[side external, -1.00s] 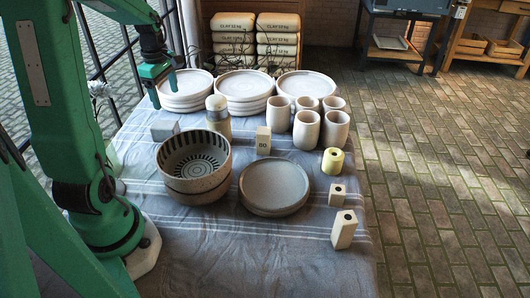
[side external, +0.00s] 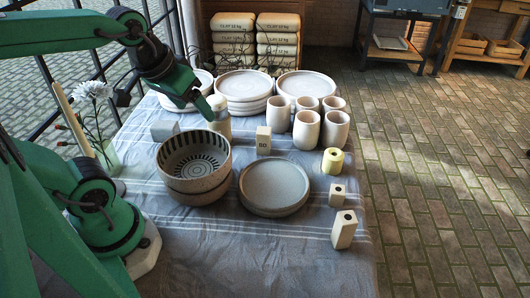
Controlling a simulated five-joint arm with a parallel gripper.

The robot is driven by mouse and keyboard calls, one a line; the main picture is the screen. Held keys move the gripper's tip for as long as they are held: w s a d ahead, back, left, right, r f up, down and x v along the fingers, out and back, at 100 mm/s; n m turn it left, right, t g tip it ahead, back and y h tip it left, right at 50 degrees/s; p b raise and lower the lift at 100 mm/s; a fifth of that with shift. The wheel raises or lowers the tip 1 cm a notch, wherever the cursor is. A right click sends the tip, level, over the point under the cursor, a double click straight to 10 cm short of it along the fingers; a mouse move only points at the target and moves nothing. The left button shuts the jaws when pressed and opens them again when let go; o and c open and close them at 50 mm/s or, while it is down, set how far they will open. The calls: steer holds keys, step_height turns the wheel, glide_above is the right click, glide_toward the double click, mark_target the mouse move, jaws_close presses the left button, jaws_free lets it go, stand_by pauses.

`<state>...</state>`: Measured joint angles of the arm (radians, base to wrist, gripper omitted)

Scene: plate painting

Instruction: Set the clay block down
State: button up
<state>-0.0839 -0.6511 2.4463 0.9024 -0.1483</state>
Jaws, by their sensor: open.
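A plain grey block (side external: 165,130), which looks like the clay block, lies on the cloth-covered table (side external: 225,245) at the left, behind the patterned bowl (side external: 194,160). A pale upright block marked 80 (side external: 263,141) stands right of the bowl. My gripper (side external: 207,113) is open and points down above the table, behind the bowl and in front of the plate stacks. It is to the right of the grey block and apart from it. It partly covers the grey-and-tan jar (side external: 219,122) in this view. I see nothing held in it.
Plate stacks (side external: 243,88) line the back and several cups (side external: 306,130) stand at the right rear. Grey plates (side external: 273,187) lie right of the bowl. A yellow roll (side external: 333,161) and two small holed blocks (side external: 343,229) stand along the right edge. The front cloth is clear.

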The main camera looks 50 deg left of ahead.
steer(key=s+d+m, duration=0.1)
steer(key=d+m, duration=0.1)
steer(key=shift+s+m+t, duration=0.3)
steer(key=shift+s, duration=0.05)
